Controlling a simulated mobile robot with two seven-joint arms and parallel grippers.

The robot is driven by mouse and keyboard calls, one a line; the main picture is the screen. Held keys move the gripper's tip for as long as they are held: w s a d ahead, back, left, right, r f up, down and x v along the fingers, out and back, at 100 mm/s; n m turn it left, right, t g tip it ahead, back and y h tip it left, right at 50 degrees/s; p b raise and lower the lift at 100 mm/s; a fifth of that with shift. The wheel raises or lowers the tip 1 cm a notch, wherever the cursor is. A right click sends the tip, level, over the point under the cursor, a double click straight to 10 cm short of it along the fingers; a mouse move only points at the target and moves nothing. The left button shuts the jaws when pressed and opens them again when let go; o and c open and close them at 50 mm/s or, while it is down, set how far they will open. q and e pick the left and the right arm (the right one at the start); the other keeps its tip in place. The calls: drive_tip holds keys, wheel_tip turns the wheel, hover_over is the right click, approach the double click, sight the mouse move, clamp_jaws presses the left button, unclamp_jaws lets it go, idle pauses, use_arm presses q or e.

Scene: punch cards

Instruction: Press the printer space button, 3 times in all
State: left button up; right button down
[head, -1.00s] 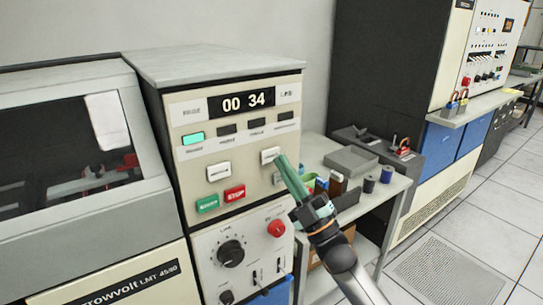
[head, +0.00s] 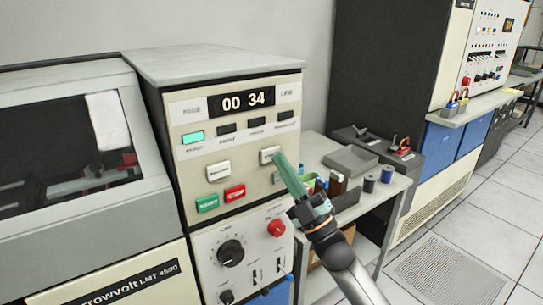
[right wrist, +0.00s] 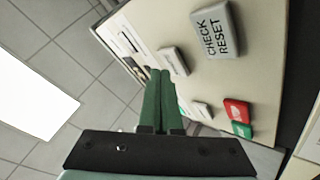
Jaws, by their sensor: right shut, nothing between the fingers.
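The printer's control panel (head: 247,178) carries several push buttons. A white button at its upper right (head: 270,154) is closest to the tip of my right gripper (head: 277,157); it also shows in the right wrist view (right wrist: 173,61). Another white button (head: 218,171) sits to its left. Both labels are too small to read, so I cannot tell which is the space button. My right gripper's green fingers (right wrist: 158,72) are shut and empty, their tips beside the upper-right button; I cannot tell whether they touch it. My left gripper is not in view.
A grey CHECK RESET button (right wrist: 215,35) lies close by, mostly hidden by the gripper in the head view. A green button (head: 208,204) and a red button (head: 234,193) sit lower left. The display (head: 241,101) reads 00 34. A side table (head: 390,194) with small items stands right.

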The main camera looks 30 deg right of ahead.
drive_tip(key=shift+w, duration=0.6)
idle(0.7)
drive_tip(key=shift+s, duration=0.85)
drive_tip(key=s, duration=0.1)
drive_tip(key=s+p, duration=0.1)
drive_tip(key=s, duration=0.3)
drive_tip(key=shift+d+p, duration=0.25)
drive_tip(key=shift+p, duration=0.05)
idle(2.5)
